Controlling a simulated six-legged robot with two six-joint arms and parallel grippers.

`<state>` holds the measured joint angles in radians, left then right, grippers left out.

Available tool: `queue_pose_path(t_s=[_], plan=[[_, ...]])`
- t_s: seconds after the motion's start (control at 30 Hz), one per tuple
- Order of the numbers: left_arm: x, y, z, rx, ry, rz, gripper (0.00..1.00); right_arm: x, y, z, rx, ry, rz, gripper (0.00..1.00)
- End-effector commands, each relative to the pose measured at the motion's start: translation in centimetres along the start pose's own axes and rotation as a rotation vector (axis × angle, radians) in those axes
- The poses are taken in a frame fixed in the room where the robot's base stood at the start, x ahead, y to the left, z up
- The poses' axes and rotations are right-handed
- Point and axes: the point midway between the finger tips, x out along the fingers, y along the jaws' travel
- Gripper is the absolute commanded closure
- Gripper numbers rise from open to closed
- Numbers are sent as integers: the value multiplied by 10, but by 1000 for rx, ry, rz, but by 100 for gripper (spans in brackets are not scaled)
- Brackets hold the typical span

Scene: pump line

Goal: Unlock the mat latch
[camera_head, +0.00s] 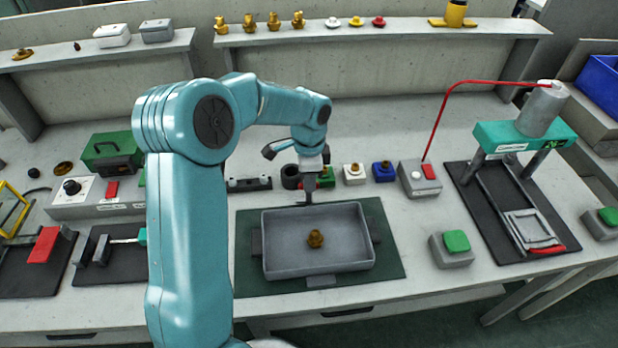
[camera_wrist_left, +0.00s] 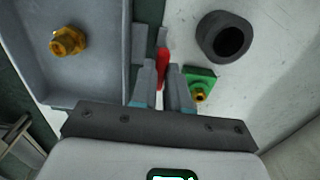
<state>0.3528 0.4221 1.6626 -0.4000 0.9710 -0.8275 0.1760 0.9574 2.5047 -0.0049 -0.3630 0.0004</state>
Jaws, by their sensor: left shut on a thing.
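The mat latch (camera_wrist_left: 162,58) shows in the left wrist view as a small red lever beside the tray's wall, between my left fingertips. My left gripper (camera_head: 308,199) points down at the back edge of the dark green mat (camera_head: 388,238). In the left wrist view its fingers (camera_wrist_left: 162,78) are shut on the red lever and hide part of it. In the head view the arm and fingers mostly cover the latch, so its lock position cannot be told. The grey tray (camera_head: 320,271) sits on the mat and holds a brass fitting (camera_head: 315,239).
Behind the mat stand a dark ring (camera_head: 290,177), a green block with a brass top (camera_head: 326,177), a white block (camera_head: 354,174) and a blue block (camera_head: 384,172). A button box (camera_head: 452,250) and a press (camera_head: 525,140) are to the right.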

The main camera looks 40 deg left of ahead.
Motion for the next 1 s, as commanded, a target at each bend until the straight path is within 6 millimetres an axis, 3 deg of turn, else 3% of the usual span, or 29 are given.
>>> queue_pose_path(t_s=[0.27,0.3,0.37,0.4,0.77,1.0], plan=[[-2,-2,-1,3,4,-7,100,0,0,0,0,0,0,57],[-2,-2,-1,3,4,-7,82,0,0,0,0,0,0,57],[-2,-2,-1,3,3,-6,62,0,0,0,0,0,0,57],[-2,-1,-1,3,3,-6,60,0,0,0,0,0,0,57],[-8,-1,-1,1,1,-3,60,0,0,0,0,0,0,57],[-61,-1,-1,2,5,-8,60,-2,-1,0,0,0,0,57]])
